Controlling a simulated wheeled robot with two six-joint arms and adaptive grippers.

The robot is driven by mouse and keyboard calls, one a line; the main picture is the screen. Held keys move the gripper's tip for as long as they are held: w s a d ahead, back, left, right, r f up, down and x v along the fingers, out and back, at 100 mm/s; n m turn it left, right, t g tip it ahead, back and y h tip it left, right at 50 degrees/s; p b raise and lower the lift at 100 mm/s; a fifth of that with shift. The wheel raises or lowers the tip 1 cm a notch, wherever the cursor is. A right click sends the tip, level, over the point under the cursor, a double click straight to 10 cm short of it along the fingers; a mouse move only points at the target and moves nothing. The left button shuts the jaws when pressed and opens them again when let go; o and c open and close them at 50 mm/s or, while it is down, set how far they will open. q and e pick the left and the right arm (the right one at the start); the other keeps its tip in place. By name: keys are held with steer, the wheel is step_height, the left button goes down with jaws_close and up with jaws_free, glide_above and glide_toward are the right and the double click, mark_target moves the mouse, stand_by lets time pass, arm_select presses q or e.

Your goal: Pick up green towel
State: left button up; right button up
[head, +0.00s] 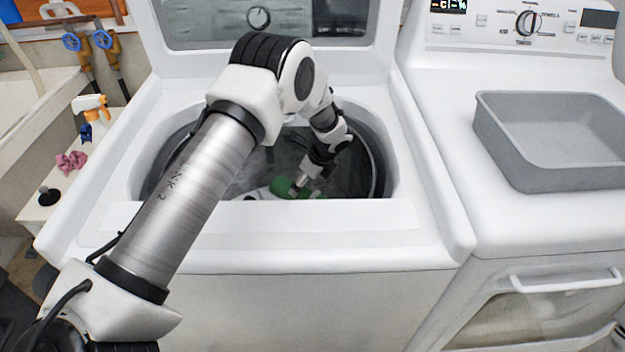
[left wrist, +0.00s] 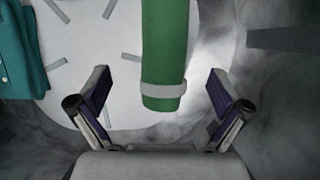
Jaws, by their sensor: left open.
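The green towel (head: 286,187) lies inside the open washer tub, partly hidden behind the tub's front rim in the head view. In the left wrist view the towel (left wrist: 164,60) is a rolled green shape with a pale band near its lower end. My left gripper (left wrist: 160,90) is open, with one finger on each side of the towel's end. I cannot tell whether the fingers reach down around it. In the head view my left gripper (head: 303,184) is down in the tub at the towel. My right gripper is not in view.
A teal folded cloth (left wrist: 22,50) lies at the left in the wrist view. The white washer (head: 250,240) has a raised lid. A grey bin (head: 550,178) sits on the dryer at right. A spray bottle (head: 92,112) and pink cloth (head: 71,162) stand at left.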

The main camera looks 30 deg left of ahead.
arm_select(q)
steer(key=x, duration=0.5)
steer(key=w+x, duration=0.1)
steer(key=x, duration=0.1)
steer(key=shift+f, duration=0.4)
steer(key=shift+s+r, duration=0.15)
steer(key=shift+r, duration=0.05)
steer(key=shift+c, duration=1.1)
steer(key=c, duration=1.2)
